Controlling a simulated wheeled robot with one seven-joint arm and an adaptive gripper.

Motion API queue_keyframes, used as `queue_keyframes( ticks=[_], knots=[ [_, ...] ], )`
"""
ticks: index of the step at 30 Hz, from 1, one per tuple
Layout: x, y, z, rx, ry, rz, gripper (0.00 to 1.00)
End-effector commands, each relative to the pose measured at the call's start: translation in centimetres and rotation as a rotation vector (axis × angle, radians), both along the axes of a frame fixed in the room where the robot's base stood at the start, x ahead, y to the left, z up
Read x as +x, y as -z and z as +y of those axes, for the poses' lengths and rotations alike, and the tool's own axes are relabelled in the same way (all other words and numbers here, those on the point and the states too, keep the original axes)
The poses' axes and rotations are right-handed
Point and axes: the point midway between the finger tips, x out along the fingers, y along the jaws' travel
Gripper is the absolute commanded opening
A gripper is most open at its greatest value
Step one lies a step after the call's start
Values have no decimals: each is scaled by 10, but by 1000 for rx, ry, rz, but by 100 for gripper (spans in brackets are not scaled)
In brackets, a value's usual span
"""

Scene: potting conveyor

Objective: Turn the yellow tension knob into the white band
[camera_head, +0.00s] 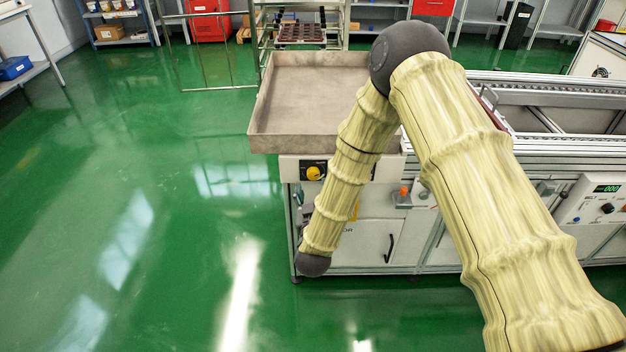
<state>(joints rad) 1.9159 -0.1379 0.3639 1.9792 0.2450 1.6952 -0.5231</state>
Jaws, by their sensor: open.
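The yellow knob (314,173) sits on a small black plate on the pale front panel of the conveyor's left end, below a large tray. A white band beside the knob is too small to make out, so I cannot tell where the knob points. My arm, in a pale yellow cover, comes from the lower right, bends at a dark elbow and reaches down just right of the knob. It ends in view at a dark grey joint below the knob. My gripper does not show.
The grey-brown tray (284,143) overhangs the knob panel. A cabinet with a black handle (390,247) and an orange button (403,191) are right of my forearm. A control box (590,205) with a green display is far right. Green floor (150,200) is clear at left.

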Motion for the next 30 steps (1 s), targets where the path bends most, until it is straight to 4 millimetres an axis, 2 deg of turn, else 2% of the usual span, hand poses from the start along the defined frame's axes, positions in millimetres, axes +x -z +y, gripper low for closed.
queue_keyframes(
  ticks=[3,9,15,23,24,26,30],
  knots=[
    [20,0,-1,1,3,-1,56],
    [44,0,0,0,1,0,56],
    [54,1,0,0,0,1,56],
    [55,1,0,0,0,1,56],
    [55,1,0,0,0,1,55],
    [55,1,0,0,0,2,44],
    [55,1,0,0,0,2,18]
  ],
)
